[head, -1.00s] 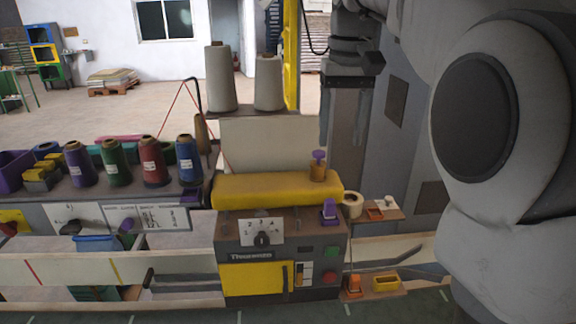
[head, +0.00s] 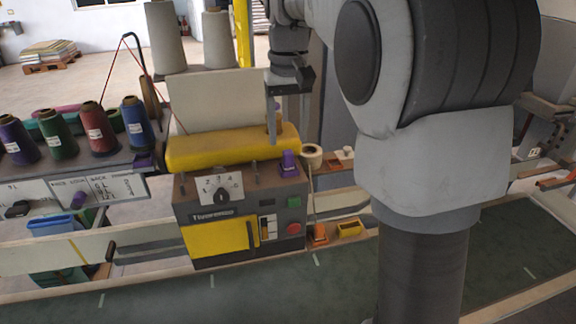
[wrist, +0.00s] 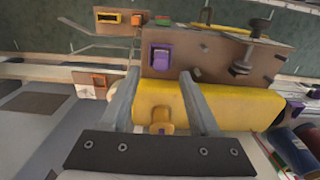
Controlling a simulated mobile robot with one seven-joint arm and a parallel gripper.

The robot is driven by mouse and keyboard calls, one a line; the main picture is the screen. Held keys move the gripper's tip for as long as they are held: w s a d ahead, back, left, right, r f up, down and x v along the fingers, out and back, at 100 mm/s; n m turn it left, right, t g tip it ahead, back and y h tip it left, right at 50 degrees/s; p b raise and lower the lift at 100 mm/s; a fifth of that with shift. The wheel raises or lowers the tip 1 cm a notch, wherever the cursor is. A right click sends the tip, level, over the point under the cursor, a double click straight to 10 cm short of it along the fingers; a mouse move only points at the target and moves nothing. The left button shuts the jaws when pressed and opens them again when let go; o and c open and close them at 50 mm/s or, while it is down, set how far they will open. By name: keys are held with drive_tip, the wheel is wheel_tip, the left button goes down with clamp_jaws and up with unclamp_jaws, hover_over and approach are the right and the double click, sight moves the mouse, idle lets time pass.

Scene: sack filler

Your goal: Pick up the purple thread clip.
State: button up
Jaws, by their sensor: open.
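A purple clip-like piece (head: 289,163), which I take to be the thread clip, stands on the right part of the sewing machine's top (head: 240,185), in front of the yellow roller cover. In the wrist view the purple clip (wrist: 161,58) lies just beyond my fingertips, between their lines. My gripper (head: 287,138) is open and empty, pointing down above the yellow cover. In the wrist view my gripper (wrist: 160,75) shows two spread fingers, with the yellow cover (wrist: 225,108) below them. I cannot tell the exact height gap to the clip.
A tan knob (wrist: 160,122) stands on the cover between my fingers. A white tape roll (head: 312,154) sits right of the clip. Two large cones (head: 165,40) stand behind the machine. Coloured thread spools (head: 97,130) stand left. Orange and yellow trays (head: 349,228) are at lower right.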

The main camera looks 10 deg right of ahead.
sight(288, 152)
wheel_tip(288, 152, down, 6)
drive_tip(key=shift+s+r, duration=0.15)
idle(0.3)
clamp_jaws()
